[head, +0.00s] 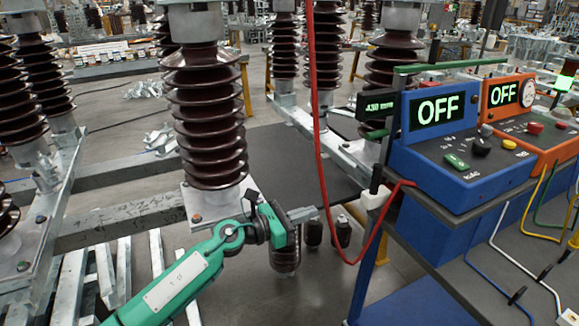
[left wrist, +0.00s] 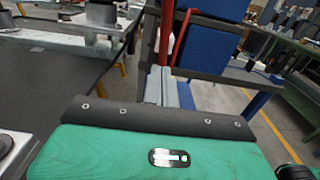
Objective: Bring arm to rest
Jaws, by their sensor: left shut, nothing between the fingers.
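My left arm, green with a white label, comes in from the lower left in the head view. Its left gripper (head: 309,214) is at the middle of the picture, in front of a dark mat and left of the red cable (head: 322,150). In the left wrist view the grey fingers of the left gripper (left wrist: 161,84) lie side by side, closed and empty, beyond my green wrist housing. The gripper appears apart from the cable, though the depth between them is hard to tell. My right gripper is not in view.
A tall brown insulator (head: 205,115) stands just behind my left arm. A blue box (head: 445,150) and an orange box (head: 520,120), both reading OFF, sit on a bench at the right. Metal bars (head: 105,270) lie at lower left. Grey floor (head: 300,300) shows below the gripper.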

